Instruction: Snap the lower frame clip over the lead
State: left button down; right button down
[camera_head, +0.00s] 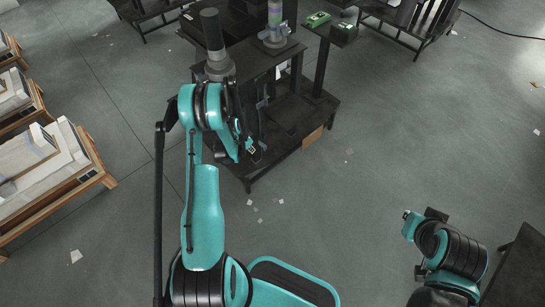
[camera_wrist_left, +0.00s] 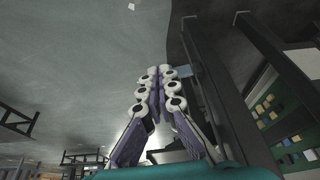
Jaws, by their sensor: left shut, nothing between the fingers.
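My left gripper (camera_head: 252,150) is low beside the black frame stand (camera_head: 283,150), at its left front side. In the left wrist view the fingers of my left gripper (camera_wrist_left: 161,72) are together, with nothing between them. Dark upright bars of the frame (camera_wrist_left: 205,80) stand close to the right of the fingers. I cannot make out the lower frame clip or the lead in either view; my arm and the dark bars may hide them. My right arm shows at the lower right of the head view, but its gripper does not show.
Green boxes (camera_head: 318,19) lie on a small raised plate. Wooden racks (camera_head: 95,165) stand at left. Open floor lies at centre right, with paper scraps.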

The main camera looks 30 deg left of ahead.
aim_at(262, 146)
pick_arm(q)
jog(key=w+d+f+b, duration=0.1)
jog(key=w+f+b, duration=0.4)
jog(key=w+f, duration=0.2)
jog(key=shift+f+n, duration=0.3)
jog(key=shift+f, duration=0.9)
jog(key=shift+d+t, duration=0.15)
jog(key=shift+t, duration=0.15)
